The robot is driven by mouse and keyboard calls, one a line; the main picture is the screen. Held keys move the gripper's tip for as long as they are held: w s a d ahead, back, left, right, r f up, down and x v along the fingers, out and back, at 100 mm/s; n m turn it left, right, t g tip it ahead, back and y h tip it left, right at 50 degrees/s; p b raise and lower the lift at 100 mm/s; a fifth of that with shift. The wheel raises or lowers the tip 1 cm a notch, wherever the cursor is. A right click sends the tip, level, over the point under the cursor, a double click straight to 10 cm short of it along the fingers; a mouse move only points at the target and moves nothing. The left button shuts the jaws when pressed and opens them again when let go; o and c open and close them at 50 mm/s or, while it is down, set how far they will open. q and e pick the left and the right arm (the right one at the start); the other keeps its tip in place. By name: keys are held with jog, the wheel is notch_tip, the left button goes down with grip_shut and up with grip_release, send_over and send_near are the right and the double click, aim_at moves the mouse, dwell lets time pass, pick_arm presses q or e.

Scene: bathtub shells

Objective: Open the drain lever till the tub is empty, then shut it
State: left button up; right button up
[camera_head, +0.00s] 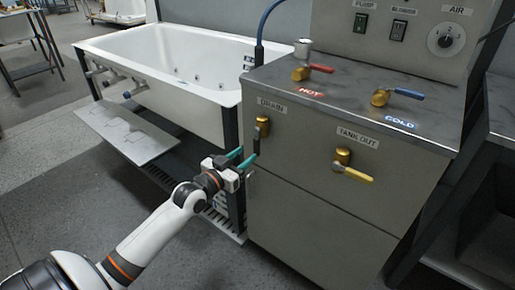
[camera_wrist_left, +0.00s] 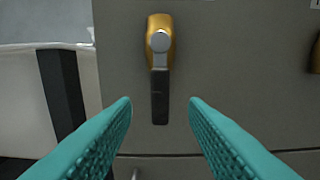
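The drain valve has a brass body (camera_head: 262,124) on the grey cabinet front, under the DRAIN label (camera_head: 272,105). Its black lever (camera_head: 256,142) hangs straight down. In the left wrist view the lever (camera_wrist_left: 160,95) points down from the brass body (camera_wrist_left: 160,32). My left gripper (camera_head: 240,157) has teal fingers and is open just in front of the lever. In the wrist view its fingertips (camera_wrist_left: 160,102) lie apart on either side of the lever's lower end, with gaps on both sides. The white tub (camera_head: 180,62) stands behind to the left; no water is clearly visible. My right gripper is not in view.
The TANK OUT valve with a yellow lever (camera_head: 352,173) is right of the drain valve. Red (camera_head: 320,68) and blue (camera_head: 408,93) levers stand on the counter top. A grey panel (camera_head: 125,135) juts out below the tub. The floor (camera_head: 60,190) at left is clear.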

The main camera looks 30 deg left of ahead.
aim_at(255, 147)
pick_arm(q)
jog(key=w, duration=0.4)
jog(key=w+b, duration=0.1)
jog(key=w, duration=0.1)
jog(key=shift+w+d, duration=0.3)
grip_shut()
